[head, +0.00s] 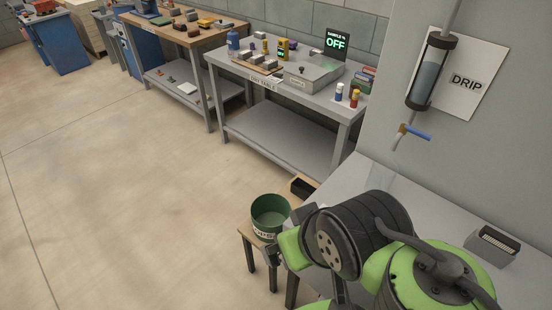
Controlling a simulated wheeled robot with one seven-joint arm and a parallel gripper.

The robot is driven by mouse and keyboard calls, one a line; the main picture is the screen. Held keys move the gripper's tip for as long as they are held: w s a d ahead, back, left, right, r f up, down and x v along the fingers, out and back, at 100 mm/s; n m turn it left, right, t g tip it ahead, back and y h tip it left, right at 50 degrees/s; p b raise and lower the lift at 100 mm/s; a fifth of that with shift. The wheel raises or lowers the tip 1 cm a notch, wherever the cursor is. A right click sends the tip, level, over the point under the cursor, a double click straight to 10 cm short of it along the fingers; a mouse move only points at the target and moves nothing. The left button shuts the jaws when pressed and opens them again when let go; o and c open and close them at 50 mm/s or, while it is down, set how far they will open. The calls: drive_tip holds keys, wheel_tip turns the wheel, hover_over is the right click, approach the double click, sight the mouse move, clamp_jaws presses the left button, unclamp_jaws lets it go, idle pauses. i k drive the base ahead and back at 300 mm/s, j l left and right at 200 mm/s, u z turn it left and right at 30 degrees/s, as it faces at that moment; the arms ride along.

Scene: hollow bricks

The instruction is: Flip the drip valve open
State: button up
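The drip valve (402,132) is a small brass tap on a thin pipe below a clear cylinder with dark end caps (432,70), at the upper right. Its blue lever (418,134) points right, across the pipe and close to level. A short pale spout (397,143) hangs below it. A white sign reading DRIP (467,80) is on the wall behind.
A green bucket (270,212) stands on a wooden stool (246,232) left of my arm. A grey bench (365,180) lies under the valve, with a slotted box (492,246) at right. A cluttered table with an OFF display (336,43) stands behind. Open floor lies left.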

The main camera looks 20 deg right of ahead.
sight(404, 129)
drive_tip(key=z, duration=1.7)
